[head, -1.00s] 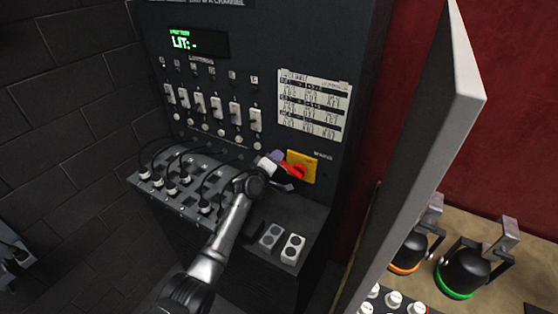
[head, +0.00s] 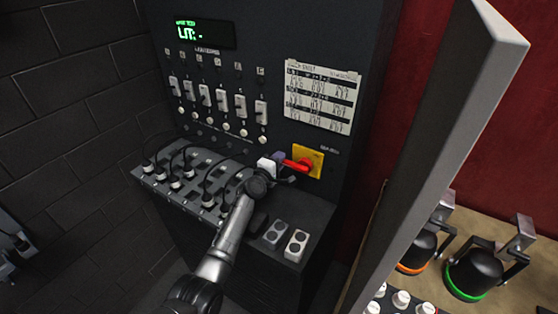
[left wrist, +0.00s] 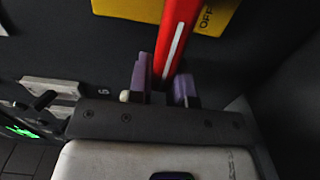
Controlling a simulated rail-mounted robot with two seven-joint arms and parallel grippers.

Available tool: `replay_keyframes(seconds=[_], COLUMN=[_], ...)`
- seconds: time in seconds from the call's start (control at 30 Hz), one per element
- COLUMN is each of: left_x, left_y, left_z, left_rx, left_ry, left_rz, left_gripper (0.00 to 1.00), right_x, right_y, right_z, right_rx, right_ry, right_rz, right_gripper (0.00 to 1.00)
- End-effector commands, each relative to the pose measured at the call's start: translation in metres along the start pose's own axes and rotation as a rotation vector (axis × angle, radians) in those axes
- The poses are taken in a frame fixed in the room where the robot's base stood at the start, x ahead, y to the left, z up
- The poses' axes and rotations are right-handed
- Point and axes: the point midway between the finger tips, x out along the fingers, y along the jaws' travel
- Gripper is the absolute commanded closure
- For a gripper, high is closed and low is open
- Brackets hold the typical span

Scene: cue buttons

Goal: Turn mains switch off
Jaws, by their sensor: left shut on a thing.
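The mains switch is a yellow plate (head: 309,158) with a red rotary handle (head: 298,164), low on the right side of the dark cabinet's front. The handle points left in the head view. My left gripper (head: 285,166) is at the handle's outer end, shut on it. In the left wrist view the purple finger pads (left wrist: 165,85) sit on both sides of the red handle (left wrist: 174,40), which has a white stripe. The yellow plate (left wrist: 150,8) is cut off at the top, with "OFF" printed at its right. My right gripper is not in view.
The cabinet (head: 350,70) has a row of white switches (head: 222,101), a green display (head: 205,33) and a label sheet (head: 321,95). A sloped shelf with black cables (head: 207,200) is left of my gripper. A grey panel (head: 440,150) stands at right, beside lamps (head: 474,270).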

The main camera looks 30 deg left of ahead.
Motion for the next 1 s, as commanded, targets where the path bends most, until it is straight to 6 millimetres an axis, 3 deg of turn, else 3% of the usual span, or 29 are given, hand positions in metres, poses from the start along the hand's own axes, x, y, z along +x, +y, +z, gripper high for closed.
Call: replay_keyframes(seconds=[0.3, 0.33, 0.57, 0.87, 1.0], left_x=[0.000, 0.000, 0.000, -0.002, -0.013], left_y=[-0.001, -0.001, -0.001, 0.000, 0.001], left_z=[0.000, 0.000, 0.000, 0.000, 0.001], left_rx=[-0.007, -0.007, -0.005, -0.003, -0.003], left_ry=[-0.001, -0.001, 0.000, 0.000, -0.001], left_rz=[-0.002, -0.002, -0.001, 0.000, 0.000], left_gripper=[1.00, 0.78, 0.56, 0.55, 0.55], right_x=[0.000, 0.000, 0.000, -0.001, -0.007], right_y=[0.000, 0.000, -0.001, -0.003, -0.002], right_z=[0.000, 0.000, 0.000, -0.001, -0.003], right_rx=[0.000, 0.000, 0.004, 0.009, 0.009], right_ry=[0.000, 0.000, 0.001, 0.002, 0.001], right_rz=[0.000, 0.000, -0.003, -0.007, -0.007], right_gripper=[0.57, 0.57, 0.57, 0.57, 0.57])
